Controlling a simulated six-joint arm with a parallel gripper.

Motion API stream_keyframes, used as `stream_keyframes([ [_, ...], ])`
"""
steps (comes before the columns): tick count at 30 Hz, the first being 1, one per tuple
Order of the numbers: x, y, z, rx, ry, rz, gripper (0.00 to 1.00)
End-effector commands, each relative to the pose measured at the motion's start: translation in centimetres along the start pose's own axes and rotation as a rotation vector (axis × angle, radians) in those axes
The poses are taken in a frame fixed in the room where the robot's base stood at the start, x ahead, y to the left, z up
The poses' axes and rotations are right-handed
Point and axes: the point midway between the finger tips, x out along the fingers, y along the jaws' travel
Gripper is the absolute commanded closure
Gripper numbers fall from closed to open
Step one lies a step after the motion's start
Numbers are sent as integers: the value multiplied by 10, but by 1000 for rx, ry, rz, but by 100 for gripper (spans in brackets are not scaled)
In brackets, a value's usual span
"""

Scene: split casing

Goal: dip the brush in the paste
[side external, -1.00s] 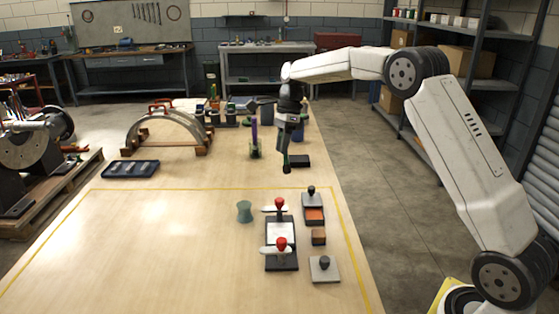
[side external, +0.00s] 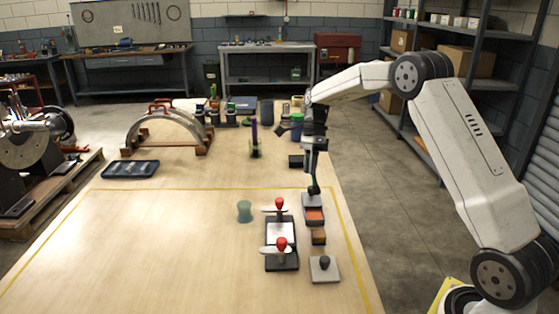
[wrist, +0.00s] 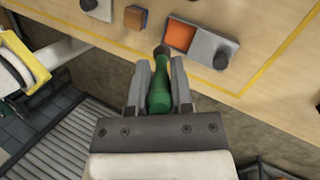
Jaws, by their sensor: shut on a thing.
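My gripper (wrist: 160,85) is shut on the green-handled brush (wrist: 159,98), which hangs with its dark end away from the jaws. In the side view, the gripper (side external: 314,168) and the brush stand over the far end of a grey tray. The tray (wrist: 212,44) holds orange paste (wrist: 181,35) in one part and has a dark knob on the other. The orange paste also shows in the side view (side external: 315,215). In the wrist view the brush's dark end is at the near left corner of the paste; I cannot tell whether it touches.
A brown block (side external: 318,237) and a grey plate with a dark knob (side external: 324,270) lie nearer. Left of them is a black-edged tray (side external: 281,264) with red-knobbed tools (side external: 281,244). A pale green cup-like piece (side external: 244,211) stands left.

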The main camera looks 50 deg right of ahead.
Motion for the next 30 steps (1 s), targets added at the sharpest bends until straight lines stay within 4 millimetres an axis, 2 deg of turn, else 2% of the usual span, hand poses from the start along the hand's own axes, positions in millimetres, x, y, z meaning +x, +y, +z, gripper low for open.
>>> stream_keyframes([
  [14,10,-4,-2,0,0,1,100],
  [30,46,-17,-12,0,0,2,100],
])
